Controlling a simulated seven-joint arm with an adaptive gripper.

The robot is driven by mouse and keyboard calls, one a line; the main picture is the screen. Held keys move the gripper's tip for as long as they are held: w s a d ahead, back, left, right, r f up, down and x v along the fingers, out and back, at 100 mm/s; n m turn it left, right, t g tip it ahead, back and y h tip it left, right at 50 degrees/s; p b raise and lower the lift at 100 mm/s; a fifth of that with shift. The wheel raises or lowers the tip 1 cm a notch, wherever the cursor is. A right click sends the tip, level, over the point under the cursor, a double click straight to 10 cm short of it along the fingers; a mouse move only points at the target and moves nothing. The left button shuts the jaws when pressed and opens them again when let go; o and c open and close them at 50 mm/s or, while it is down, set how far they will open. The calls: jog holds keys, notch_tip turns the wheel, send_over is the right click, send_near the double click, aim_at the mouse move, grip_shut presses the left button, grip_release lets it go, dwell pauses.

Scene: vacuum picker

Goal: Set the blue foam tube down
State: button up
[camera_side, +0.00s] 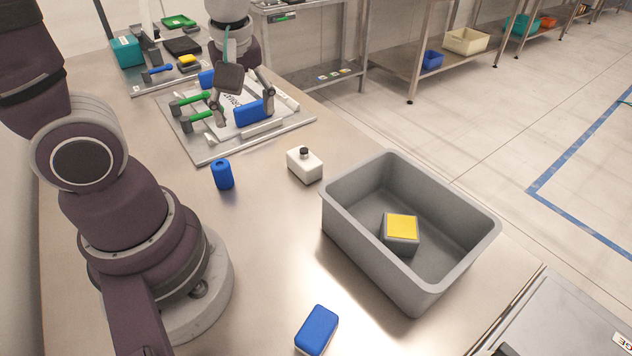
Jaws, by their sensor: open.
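The blue foam tube (222,175) stands upright on the bare steel table, left of the white bottle. Nothing touches it. My gripper (244,116) is farther back, over the white board on the metal tray (210,154). Its fingers are spread apart, pointing down. A blue block (249,113) shows between the fingertips; whether they touch it cannot be told. The tube is nearer the camera than my gripper and outside it.
A white bottle with black cap (304,166) and a grey bin (345,226) holding a yellow-topped grey block (401,230) stand to the right. A blue box (317,330) lies in front. Green-handled tools (190,101) lie on the tray. The table's middle is clear.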

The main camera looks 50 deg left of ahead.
jog(key=s+d+r+m+t+h, duration=0.1)
jog(key=d+r+m+t, duration=0.3)
jog(key=m, duration=1.1)
jog(key=d+h, duration=0.1)
jog(key=d, duration=0.2)
jog(key=shift+s+r+m+t, duration=0.15)
jog(key=shift+r+m+t, duration=0.15)
jog(key=shift+r+t, duration=0.1)
